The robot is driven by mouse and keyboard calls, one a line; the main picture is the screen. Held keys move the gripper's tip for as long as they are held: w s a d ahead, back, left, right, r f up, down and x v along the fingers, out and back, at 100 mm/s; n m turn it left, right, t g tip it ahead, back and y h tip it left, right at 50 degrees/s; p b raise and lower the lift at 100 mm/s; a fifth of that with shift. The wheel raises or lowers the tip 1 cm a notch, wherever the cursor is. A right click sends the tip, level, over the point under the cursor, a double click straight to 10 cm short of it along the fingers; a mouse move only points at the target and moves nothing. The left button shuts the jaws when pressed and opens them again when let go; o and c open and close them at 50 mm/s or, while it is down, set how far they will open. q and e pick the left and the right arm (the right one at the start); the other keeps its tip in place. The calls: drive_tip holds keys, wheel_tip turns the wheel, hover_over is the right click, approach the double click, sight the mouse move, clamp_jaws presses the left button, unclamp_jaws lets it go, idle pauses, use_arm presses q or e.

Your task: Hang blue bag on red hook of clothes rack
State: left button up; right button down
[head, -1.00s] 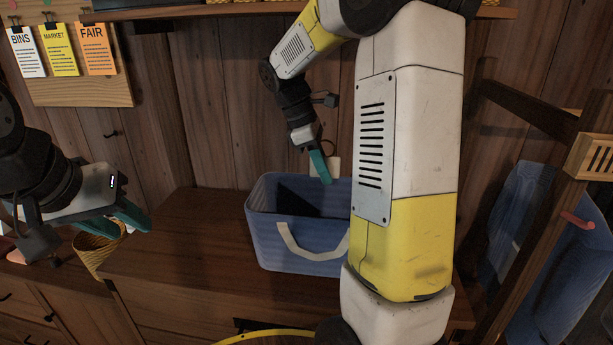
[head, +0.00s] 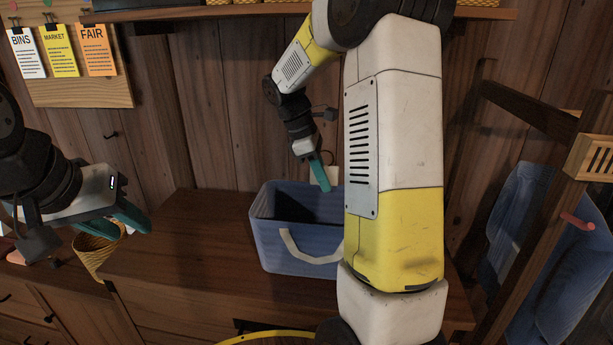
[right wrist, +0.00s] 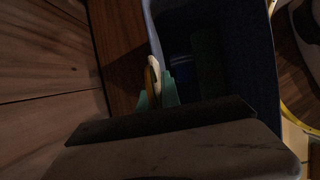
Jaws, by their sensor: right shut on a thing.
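The blue bag (head: 310,248) stands upright on the wooden cabinet top, its mouth open and a cream handle on its front side; my right arm covers its right part. My right gripper (head: 322,178) reaches down at the bag's back rim, its teal fingers shut on the cream back handle (head: 333,174). In the right wrist view the fingers (right wrist: 158,92) close around the handle beside the bag's dark inside. The red hook (head: 577,221) sticks out from the clothes rack (head: 524,235) at the right. My left gripper (head: 128,216) is at the left, away from the bag; its finger gap is unclear.
The cabinet top (head: 190,245) is clear left of the bag. A yellow woven basket (head: 97,255) stands below my left gripper. A blue cloth item (head: 560,250) hangs at the rack behind the hook. A shelf (head: 230,10) runs above along the wooden wall.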

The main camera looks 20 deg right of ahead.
drive_tip(key=shift+f, duration=0.1)
drive_tip(key=c, duration=1.6)
unclamp_jaws()
drive_tip(key=shift+o, duration=0.2)
